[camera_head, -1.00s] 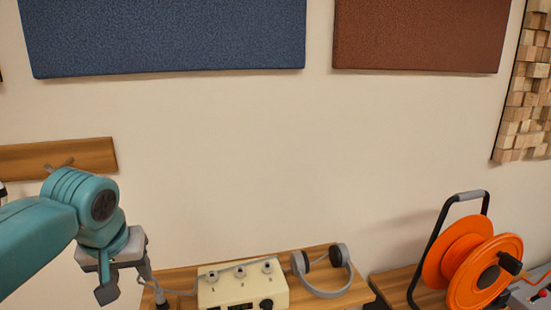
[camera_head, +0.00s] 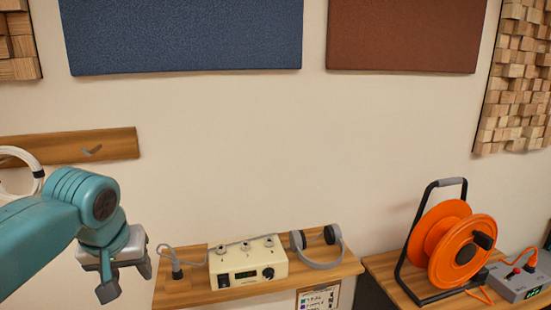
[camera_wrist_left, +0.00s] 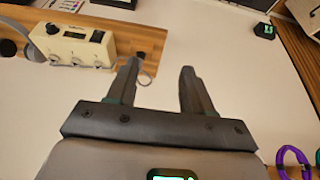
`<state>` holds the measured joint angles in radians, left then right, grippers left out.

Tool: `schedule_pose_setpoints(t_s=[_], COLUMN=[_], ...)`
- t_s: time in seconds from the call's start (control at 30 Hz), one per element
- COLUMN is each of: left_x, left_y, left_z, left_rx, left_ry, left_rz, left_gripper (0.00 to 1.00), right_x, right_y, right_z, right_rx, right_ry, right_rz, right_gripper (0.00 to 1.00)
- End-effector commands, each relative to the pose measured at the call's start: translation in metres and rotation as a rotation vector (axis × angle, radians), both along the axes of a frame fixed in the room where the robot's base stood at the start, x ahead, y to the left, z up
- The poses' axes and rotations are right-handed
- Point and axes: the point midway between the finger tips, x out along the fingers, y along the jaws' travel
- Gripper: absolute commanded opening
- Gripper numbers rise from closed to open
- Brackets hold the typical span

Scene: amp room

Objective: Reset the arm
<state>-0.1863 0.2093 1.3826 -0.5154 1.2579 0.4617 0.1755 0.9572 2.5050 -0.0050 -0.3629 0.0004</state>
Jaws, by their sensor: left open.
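My left arm's gripper (camera_head: 127,278) is at the lower left of the head view, hanging with its grey fingers down. It is left of the shelf and apart from the things on it. In the left wrist view its two dark fingers (camera_wrist_left: 160,68) are spread, with nothing between them but pale wall behind. My right gripper does not show in either view.
A wooden shelf (camera_head: 190,297) bears a cream box (camera_head: 248,270) and grey headphones (camera_head: 340,250). An orange cable reel (camera_head: 462,250) and a grey box (camera_head: 520,284) are to the right. A wooden peg rail (camera_head: 115,143) with a white cable (camera_head: 18,155) is above my arm. The wall's middle is clear.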

Motion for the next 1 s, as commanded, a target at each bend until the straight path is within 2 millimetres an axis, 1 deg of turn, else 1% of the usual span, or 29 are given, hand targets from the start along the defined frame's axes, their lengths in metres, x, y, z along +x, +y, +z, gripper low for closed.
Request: schedule_pose_setpoints(t_s=[0.07,0.2,0.27,0.37,0.47,0.57,0.6,0.67,0.7,0.77,0.8,0.83,0.87,0.9,0.97,1.0], left_x=[0.001,0.014,0.019,0.025,0.028,0.026,0.024,0.017,0.01,-0.007,-0.022,-0.035,-0.05,-0.071,-0.104,-0.126], left_y=[0.0,-0.015,-0.021,-0.032,-0.044,-0.058,-0.064,-0.075,-0.083,-0.096,-0.104,-0.111,-0.116,-0.123,-0.132,-0.136], left_z=[-0.001,-0.04,-0.057,-0.088,-0.122,-0.163,-0.183,-0.216,-0.242,-0.285,-0.314,-0.336,-0.356,-0.38,-0.411,-0.427], left_rx=[0.0,-0.017,-0.026,-0.047,-0.072,-0.108,-0.125,-0.157,-0.184,-0.23,-0.264,-0.288,-0.313,-0.343,-0.379,-0.397], left_ry=[0.001,0.033,0.042,0.062,0.084,0.108,0.122,0.143,0.159,0.188,0.207,0.22,0.233,0.249,0.271,0.284], left_rz=[-0.001,-0.057,-0.079,-0.118,-0.156,-0.195,-0.211,-0.233,-0.248,-0.264,-0.27,-0.27,-0.267,-0.259,-0.24,-0.225], left_gripper=[0.51,0.51,0.51,0.51,0.51,0.51,0.51,0.51,0.51,0.51,0.51,0.51,0.51,0.51,0.51,0.51], right_x=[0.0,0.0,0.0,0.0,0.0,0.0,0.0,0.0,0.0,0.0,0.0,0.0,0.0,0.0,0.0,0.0], right_y=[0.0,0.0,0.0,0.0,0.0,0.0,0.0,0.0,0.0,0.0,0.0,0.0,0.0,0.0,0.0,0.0], right_z=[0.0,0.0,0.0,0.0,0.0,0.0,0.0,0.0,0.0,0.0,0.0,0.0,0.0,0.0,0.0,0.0], right_rx=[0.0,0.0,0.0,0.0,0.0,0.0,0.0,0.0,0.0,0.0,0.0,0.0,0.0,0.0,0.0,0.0], right_ry=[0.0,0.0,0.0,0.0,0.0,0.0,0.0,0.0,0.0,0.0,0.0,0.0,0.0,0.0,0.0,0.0], right_rz=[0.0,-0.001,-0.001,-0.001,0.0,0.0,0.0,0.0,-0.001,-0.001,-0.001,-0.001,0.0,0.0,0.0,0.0], right_gripper=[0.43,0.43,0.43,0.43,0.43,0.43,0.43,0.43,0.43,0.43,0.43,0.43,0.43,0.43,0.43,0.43])
